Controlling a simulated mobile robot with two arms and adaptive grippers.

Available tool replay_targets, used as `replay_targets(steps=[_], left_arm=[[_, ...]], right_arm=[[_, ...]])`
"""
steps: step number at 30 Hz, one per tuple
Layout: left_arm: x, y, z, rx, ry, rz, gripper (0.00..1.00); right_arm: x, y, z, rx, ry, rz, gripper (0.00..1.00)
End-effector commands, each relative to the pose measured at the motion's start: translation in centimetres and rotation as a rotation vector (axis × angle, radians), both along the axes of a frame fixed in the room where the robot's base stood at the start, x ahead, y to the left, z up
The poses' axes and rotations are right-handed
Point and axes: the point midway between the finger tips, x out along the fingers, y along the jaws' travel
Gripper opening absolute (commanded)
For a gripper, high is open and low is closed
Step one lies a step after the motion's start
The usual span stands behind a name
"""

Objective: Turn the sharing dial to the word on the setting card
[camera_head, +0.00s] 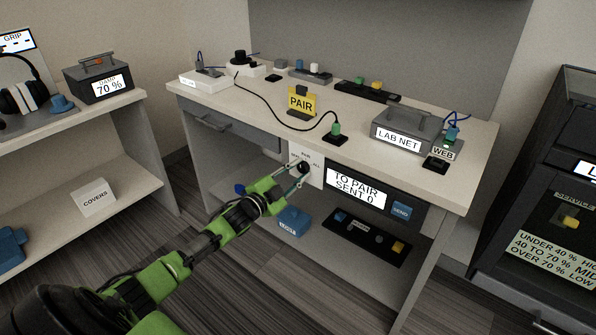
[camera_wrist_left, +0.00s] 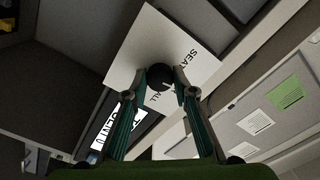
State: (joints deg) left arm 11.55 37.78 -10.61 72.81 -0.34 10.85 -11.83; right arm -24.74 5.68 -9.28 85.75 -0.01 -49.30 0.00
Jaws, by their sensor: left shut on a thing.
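The sharing dial is a dark round knob (camera_head: 304,167) on a white plate (camera_head: 318,180) on the front of the desk. The plate carries the words PAIR, SEAT and ALL. My left gripper (camera_head: 299,172) is shut on the knob, and in the left wrist view its fingertips (camera_wrist_left: 161,83) sit on both sides of the knob (camera_wrist_left: 159,76). Where the knob points cannot be told. The yellow setting card (camera_head: 301,102) stands on the desk top and reads PAIR. My right gripper is not in view.
A screen (camera_head: 357,188) reading TO PAIR, SENT 0 and a blue SEND button (camera_head: 401,211) are right of the plate. A LAB NET box (camera_head: 402,132) and a black cable with a green plug (camera_head: 336,129) are on the desk. A blue box (camera_head: 293,221) sits below.

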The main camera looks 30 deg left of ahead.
Motion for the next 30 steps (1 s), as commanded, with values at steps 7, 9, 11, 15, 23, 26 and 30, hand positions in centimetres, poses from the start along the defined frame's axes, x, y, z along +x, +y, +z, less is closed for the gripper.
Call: replay_targets(steps=[7, 9, 11, 15, 23, 26, 30], left_arm=[[0.01, -0.03, 0.03, 0.11, -0.009, -0.001, 0.04], [0.01, -0.03, 0.04, 0.128, -0.011, 0.0, 0.04], [0.01, -0.03, 0.05, 0.139, -0.012, 0.0, 0.04], [0.01, -0.03, 0.05, 0.155, -0.014, 0.0, 0.04], [0.0, -0.04, 0.05, 0.157, -0.013, -0.001, 0.04], [0.0, -0.04, 0.05, 0.157, -0.013, -0.001, 0.04], [0.0, -0.04, 0.05, 0.157, -0.013, -0.001, 0.42]], right_arm=[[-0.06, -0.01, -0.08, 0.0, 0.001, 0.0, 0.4], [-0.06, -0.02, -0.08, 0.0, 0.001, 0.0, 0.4], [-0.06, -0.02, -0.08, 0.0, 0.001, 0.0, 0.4], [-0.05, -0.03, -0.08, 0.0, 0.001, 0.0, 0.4], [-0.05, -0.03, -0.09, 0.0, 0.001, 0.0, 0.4], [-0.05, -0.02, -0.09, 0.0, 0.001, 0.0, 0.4], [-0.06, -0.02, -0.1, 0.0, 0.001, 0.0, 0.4]])
